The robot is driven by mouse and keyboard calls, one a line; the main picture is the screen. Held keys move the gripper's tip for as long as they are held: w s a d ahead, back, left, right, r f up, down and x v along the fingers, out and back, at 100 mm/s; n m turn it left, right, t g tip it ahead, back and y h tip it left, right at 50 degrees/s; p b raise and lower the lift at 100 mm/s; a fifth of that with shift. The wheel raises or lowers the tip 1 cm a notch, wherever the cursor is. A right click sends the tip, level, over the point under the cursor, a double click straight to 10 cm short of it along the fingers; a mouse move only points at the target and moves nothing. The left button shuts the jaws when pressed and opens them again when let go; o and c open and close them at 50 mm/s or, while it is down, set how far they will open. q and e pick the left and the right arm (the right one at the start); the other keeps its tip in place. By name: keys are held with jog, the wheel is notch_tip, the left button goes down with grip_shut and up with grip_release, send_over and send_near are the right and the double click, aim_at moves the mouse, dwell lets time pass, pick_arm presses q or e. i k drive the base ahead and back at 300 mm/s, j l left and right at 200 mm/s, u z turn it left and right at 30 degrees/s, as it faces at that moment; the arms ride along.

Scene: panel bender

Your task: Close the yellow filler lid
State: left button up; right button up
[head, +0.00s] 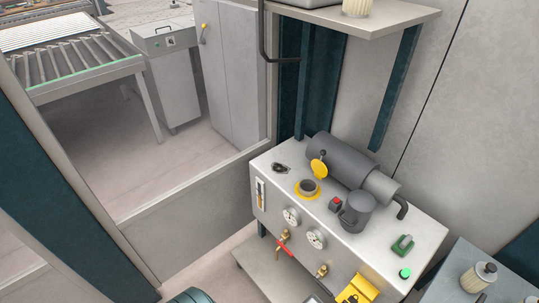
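The yellow filler lid (319,168) stands raised at the back edge of the filler neck (308,186), so the lid is open. The neck is a short grey tube with a dark opening and a yellow ring around its base. It sits on the light top of the hydraulic unit (365,238), near its left end. Neither of my grippers shows in the head view.
A dark motor cylinder (340,160) lies just behind the lid. A red button box (335,204) and an upright dark canister (356,212) stand right of the neck. Gauges (291,216) and a red-handled valve (284,248) are on the front. A shelf (400,14) overhangs behind.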

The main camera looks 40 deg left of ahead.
aim_at(320, 170)
jog(key=u, duration=1.05)
jog(key=j+u, duration=0.15)
jog(key=j, duration=0.35)
jog(key=i+j+u, duration=0.15)
jog(key=j, duration=0.3)
jog(key=j+u, duration=0.15)
jog(key=j, duration=0.3)
jog(key=i, duration=0.05)
